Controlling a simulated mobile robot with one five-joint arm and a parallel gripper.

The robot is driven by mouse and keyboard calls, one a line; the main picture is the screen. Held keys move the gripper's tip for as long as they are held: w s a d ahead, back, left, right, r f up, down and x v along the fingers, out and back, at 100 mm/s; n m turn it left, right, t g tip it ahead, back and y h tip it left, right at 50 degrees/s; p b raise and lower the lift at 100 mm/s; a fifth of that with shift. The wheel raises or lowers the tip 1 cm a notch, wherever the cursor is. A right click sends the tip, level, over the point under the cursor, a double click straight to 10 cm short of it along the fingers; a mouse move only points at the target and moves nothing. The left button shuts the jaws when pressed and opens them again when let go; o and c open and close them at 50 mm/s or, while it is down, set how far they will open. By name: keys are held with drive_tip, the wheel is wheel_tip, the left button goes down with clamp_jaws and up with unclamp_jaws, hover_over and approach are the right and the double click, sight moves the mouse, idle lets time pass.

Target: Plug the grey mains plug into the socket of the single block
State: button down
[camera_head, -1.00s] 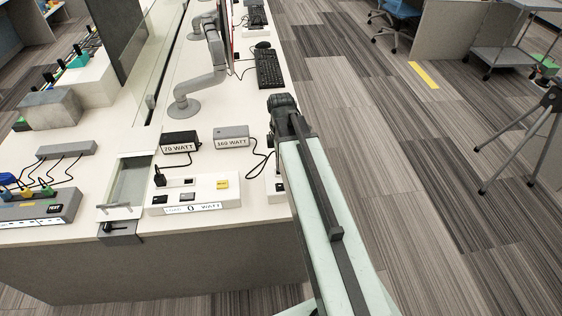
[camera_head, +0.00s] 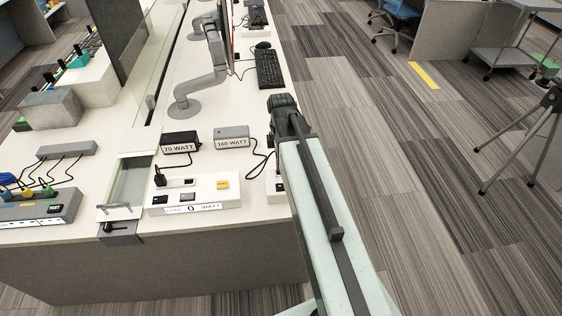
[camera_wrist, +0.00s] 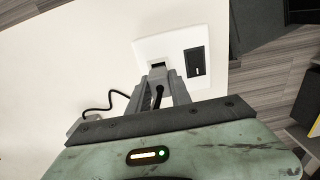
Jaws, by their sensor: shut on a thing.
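My gripper (camera_wrist: 160,79) is shut on the grey mains plug, which is mostly hidden between its fingers in the wrist view. The fingertips are at the near edge of the dark socket opening (camera_wrist: 156,67) in the single white block (camera_wrist: 178,38). I cannot tell whether the plug's pins are inside it. A black rocker switch (camera_wrist: 195,64) is right of the socket.
The grey 160 WATT box (camera_head: 231,137) has a black cable running toward the single block. The 70 WATT box (camera_head: 180,143) stands left of it. A white strip (camera_head: 222,197) with a black plug and a 0 WATT display is nearby. The table edge is close on the right.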

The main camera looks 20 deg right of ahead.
drive_tip(key=shift+f, duration=0.2)
drive_tip(key=shift+f+b, duration=0.3)
drive_tip(key=shift+b, duration=0.25)
drive_tip(key=shift+f+b, duration=0.5)
drive_tip(key=shift+f, duration=0.05)
drive_tip(key=c, duration=1.1)
unclamp_jaws()
drive_tip(key=shift+r, duration=0.1)
wheel_tip(320, 180, up, 8)
drive_tip(key=p, duration=0.8)
drive_tip(key=shift+f, duration=0.2)
